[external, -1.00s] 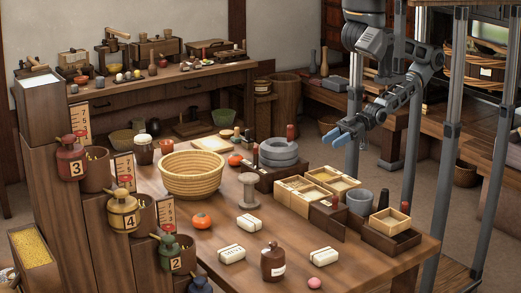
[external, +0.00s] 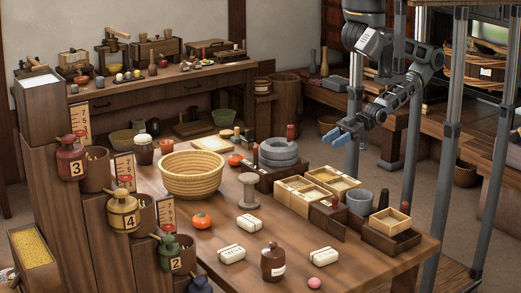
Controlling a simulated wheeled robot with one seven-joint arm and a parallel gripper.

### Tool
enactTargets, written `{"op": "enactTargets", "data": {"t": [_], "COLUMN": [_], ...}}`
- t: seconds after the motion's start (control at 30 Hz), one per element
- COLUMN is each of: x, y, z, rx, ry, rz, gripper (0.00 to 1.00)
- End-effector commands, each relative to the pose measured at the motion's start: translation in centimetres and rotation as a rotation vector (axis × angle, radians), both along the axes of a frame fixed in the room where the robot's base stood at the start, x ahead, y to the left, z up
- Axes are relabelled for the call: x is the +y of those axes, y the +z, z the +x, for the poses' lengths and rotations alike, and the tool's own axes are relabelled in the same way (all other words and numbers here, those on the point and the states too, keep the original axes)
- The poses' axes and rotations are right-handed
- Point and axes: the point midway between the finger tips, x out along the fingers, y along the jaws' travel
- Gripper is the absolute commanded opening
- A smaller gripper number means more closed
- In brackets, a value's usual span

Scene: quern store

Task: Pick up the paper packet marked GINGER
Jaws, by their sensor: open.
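Three small white packets lie on the wooden table. The front-left packet (external: 232,254) has dark marks on its top that are too small to read. Another packet (external: 247,227) lies behind it, and a third packet (external: 324,256) lies to the right of the brown jar; I cannot read a marking on either. I cannot tell which is marked GINGER. My gripper (external: 337,136), with blue fingertips, is open and empty. It hangs in the air beyond the table's back right side, well above and away from the packets.
A brown jar (external: 273,262) stands between two packets, with a pink ball (external: 314,283) nearby. A wooden spool (external: 248,191), woven basket (external: 193,174), orange fruit (external: 201,221), grey stone quern (external: 279,153) and divided wooden box (external: 311,194) stand farther back.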

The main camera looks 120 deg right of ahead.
Motion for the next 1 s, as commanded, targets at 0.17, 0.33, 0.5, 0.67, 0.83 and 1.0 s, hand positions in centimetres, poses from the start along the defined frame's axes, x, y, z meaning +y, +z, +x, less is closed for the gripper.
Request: {"op": "enactTargets", "data": {"t": [0.17,0.33,0.5,0.67,0.83,1.0], "x": [0.00,0.00,0.00,0.00,0.00,0.00], "y": [0.00,0.00,0.00,0.00,0.00,0.00], "z": [0.00,0.00,0.00,0.00,0.00,0.00], "rx": [0.000,0.000,0.000,0.000,0.000,0.000], "ry": [0.000,0.000,0.000,0.000,0.000,0.000], "rz": [0.000,0.000,0.000,0.000,0.000,0.000], "gripper": [0.43,0.43,0.51,0.67,0.83,0.99]}}
